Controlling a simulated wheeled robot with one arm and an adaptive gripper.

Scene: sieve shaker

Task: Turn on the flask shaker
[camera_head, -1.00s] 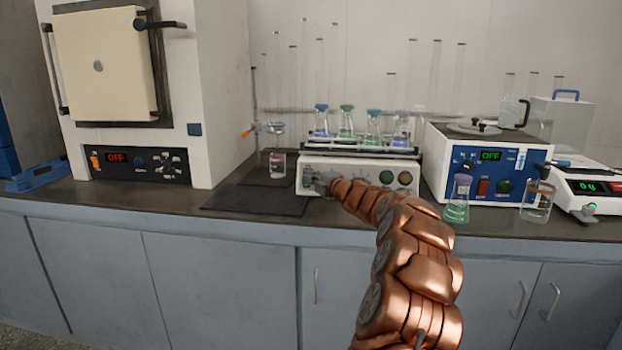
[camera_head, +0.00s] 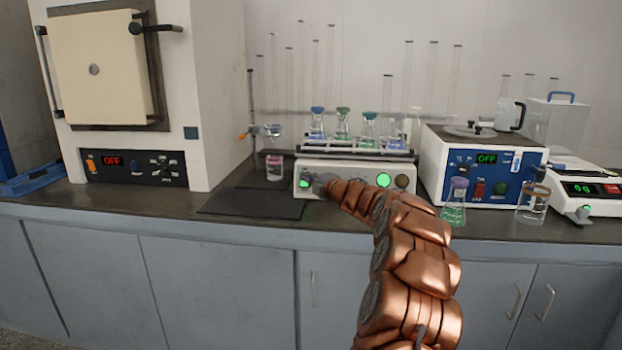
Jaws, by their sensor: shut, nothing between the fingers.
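The flask shaker (camera_head: 342,168) is a cream box on the bench with a rack of several capped flasks (camera_head: 343,127) on top. A green light (camera_head: 304,184) glows at the left of its front panel, and a round green button (camera_head: 383,180) right of the middle is lit bright. A dark round knob (camera_head: 402,181) sits beside that button. My gripper (camera_head: 318,186) is shut and empty at the left part of the front panel, next to the green light. Whether it touches the panel I cannot tell. My copper arm hides the lower middle of the panel.
A white furnace (camera_head: 222,100) showing OFF stands left. A blue-fronted water bath (camera_head: 484,177) showing OFF stands right, with a flask (camera_head: 455,205) and a beaker (camera_head: 533,204) before it. A balance (camera_head: 590,190) is far right. A dark mat (camera_head: 250,204) lies left of the shaker.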

